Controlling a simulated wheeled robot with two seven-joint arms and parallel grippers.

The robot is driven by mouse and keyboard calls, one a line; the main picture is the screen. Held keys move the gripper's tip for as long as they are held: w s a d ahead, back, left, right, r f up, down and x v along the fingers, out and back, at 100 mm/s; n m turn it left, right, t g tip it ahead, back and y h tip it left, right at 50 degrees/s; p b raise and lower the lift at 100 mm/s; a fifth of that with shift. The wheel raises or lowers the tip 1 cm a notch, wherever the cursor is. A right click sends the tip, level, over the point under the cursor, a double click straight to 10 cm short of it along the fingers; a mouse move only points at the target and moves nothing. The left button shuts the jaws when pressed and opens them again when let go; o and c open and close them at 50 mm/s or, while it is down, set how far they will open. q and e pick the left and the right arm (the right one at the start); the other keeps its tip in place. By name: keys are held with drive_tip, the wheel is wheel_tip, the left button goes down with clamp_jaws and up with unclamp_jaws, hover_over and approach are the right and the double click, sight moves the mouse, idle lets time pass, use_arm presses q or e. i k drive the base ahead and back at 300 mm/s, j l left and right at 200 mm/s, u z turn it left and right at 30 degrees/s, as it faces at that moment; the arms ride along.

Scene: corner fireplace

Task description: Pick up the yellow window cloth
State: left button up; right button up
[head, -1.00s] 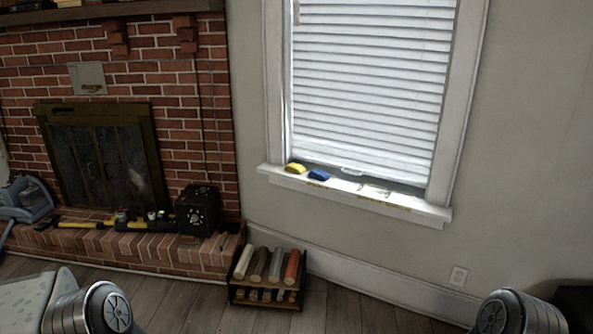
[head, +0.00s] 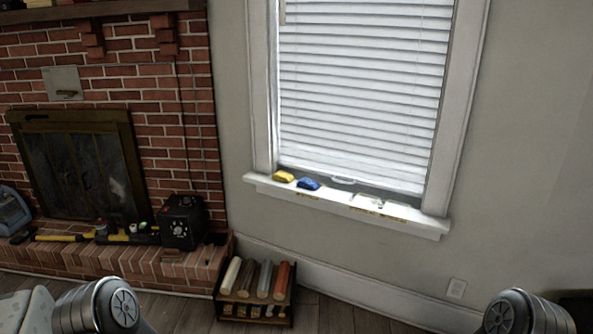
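The yellow window cloth (head: 284,176) lies as a small folded lump on the left end of the white window sill (head: 400,219). A blue cloth (head: 308,184) lies just to its right. Parts of both my arms show at the bottom left and bottom right of the head view. Both grippers are out of the picture, and the arms are well apart from the sill.
A small rack (head: 222,297) of logs stands on the floor below the sill's left end. The brick hearth (head: 130,262) juts out at the left, with a black box (head: 183,222) and tools on it. A patterned light surface (head: 30,312) is at the bottom left. Wall right of the window is bare.

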sight(282, 176)
drive_tip(key=i+z, duration=0.15)
drive_tip(key=i, duration=0.45)
drive_tip(key=i+j+z, duration=0.15)
drive_tip(key=i, duration=0.4)
drive_tip(key=i+j+z, duration=0.15)
drive_tip(key=i, duration=0.45)
drive_tip(key=i+j+z, duration=0.15)
drive_tip(key=i, duration=0.4)
